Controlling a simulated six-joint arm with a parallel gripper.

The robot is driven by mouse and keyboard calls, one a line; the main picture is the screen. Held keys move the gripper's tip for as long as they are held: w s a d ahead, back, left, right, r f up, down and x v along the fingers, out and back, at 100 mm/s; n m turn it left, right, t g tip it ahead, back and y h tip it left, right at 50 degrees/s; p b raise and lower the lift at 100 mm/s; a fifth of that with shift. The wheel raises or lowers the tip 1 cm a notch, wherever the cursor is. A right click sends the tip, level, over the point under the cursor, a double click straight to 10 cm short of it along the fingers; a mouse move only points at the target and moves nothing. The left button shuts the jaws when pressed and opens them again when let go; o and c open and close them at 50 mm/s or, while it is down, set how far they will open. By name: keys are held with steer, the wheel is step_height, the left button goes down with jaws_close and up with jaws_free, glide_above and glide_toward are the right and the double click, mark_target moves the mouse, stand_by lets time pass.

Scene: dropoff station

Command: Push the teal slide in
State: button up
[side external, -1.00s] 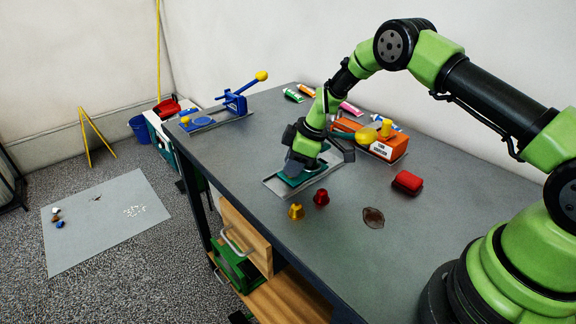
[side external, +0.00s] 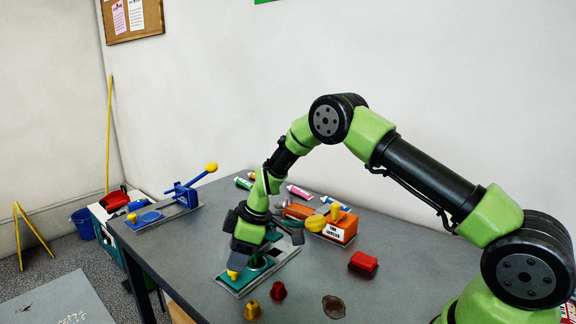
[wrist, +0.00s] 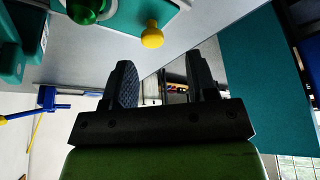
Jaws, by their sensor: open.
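The teal slide (side external: 257,272) sits on a grey base plate (side external: 284,254) near the left edge of the table, partly hidden by my gripper. A yellow knob (side external: 233,275) shows at its near left end. In the wrist view the knob (wrist: 152,38) stands just beyond my fingers, on a teal part (wrist: 125,12), and is not between them. My gripper (wrist: 162,80) is open and empty, with its two dark fingers apart. In the side view it is low over the slide, beside the knob; whether it touches cannot be told.
A yellow piece (side external: 252,311) and a red piece (side external: 278,291) stand close in front. A blue lever device (side external: 172,206) stands at the back left.

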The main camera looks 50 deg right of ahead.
steer(key=s+r+m+t, duration=0.1)
steer(key=s+r+m, duration=0.2)
steer(key=s+r, duration=0.4)
steer(key=s+a+r+m+t, duration=0.1)
steer(key=s+r+m, duration=0.3)
steer(key=r, duration=1.2)
steer(key=shift+s+a+r+h, duration=0.15)
steer(key=shift+s+h, duration=0.15)
steer(key=shift+s, duration=1.55)
